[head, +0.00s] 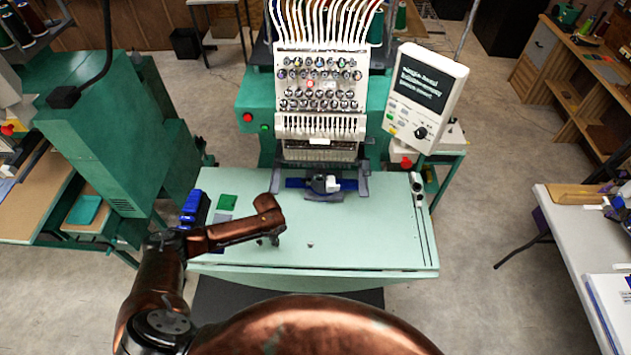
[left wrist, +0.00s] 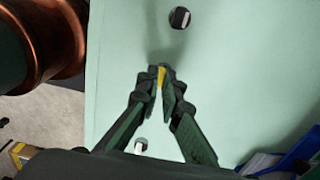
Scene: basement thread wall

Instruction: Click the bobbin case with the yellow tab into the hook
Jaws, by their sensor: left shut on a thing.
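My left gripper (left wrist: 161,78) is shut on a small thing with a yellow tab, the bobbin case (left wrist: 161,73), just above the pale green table. Only the yellow part shows between the dark fingertips; the rest of the case is hidden. In the head view the left gripper (head: 270,240) is mostly hidden under my copper wrist, over the left half of the table. The hook assembly (head: 326,184), dark with a white block, sits at the table's back edge below the needle heads, to the right of and beyond the gripper. My right gripper is not in view.
Blue bins (head: 194,207) and a green pad (head: 228,201) are at the left. The table's right half is mostly clear.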

